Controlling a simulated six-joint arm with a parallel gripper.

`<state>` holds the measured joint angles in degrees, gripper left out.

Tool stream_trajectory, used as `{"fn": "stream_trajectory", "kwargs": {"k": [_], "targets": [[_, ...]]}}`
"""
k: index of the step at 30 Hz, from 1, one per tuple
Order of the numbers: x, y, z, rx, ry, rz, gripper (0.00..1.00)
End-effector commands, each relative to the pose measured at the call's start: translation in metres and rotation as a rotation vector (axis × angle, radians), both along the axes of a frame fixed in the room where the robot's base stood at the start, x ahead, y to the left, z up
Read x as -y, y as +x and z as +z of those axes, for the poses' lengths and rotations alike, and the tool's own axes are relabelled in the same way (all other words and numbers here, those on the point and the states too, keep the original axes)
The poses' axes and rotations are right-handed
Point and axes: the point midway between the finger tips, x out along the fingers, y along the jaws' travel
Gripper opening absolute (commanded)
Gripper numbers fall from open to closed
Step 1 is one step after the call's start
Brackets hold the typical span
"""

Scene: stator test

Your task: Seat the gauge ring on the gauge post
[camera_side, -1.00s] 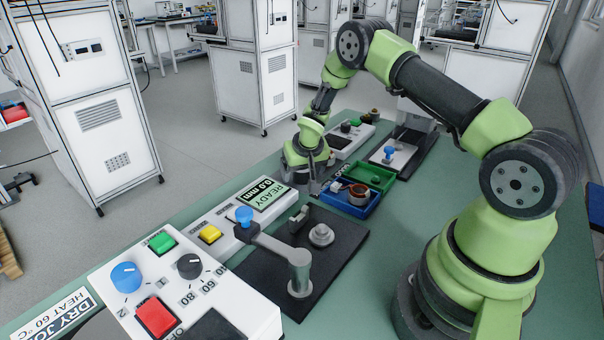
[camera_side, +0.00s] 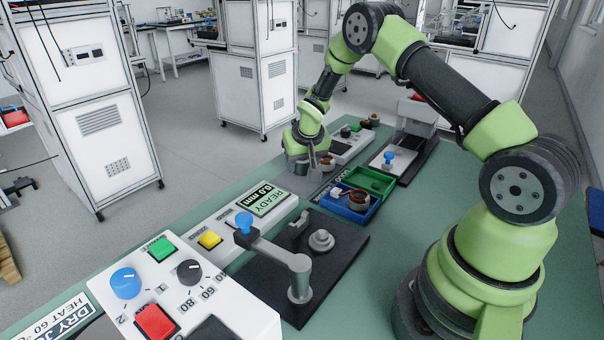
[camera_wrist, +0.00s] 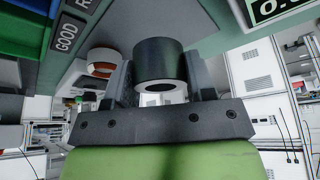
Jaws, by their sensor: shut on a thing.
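My gripper (camera_wrist: 162,78) is shut on a short dark ring (camera_wrist: 158,52) with a pale opening, held between the two fingers in the wrist view; it looks like the gauge ring. In the side view my gripper (camera_side: 306,172) is at the far end of the bench, left of the blue tray, and the ring cannot be made out there. A grey stepped round piece, apparently the gauge post (camera_side: 321,240), stands bare on a black plate (camera_side: 335,262), nearer the camera than my gripper and apart from it.
A grey swing lever with a blue knob (camera_side: 243,220) stands beside the post. The gauge display (camera_side: 265,201) reads READY 0.0 mm. A blue tray (camera_side: 352,216) holds a copper-wound part (camera_side: 358,200); a green tray (camera_side: 372,180) adjoins it. A copper-banded part (camera_wrist: 103,62) shows beside my gripper.

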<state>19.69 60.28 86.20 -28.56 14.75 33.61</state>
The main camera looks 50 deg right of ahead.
Motion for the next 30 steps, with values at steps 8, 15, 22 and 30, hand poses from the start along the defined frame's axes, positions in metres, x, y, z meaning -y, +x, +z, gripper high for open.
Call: {"fn": "stream_trajectory", "kwargs": {"k": [8,15,22,30], "targets": [[0.000,0.000,0.051,0.004,-0.001,-0.004,0.16],[-0.016,-0.007,0.058,-0.002,-0.001,-0.090,0.16],[-0.046,-0.024,0.054,-0.003,-0.003,-0.308,0.16],[-0.097,-0.070,0.053,-0.002,-0.005,-0.810,0.16]]}}
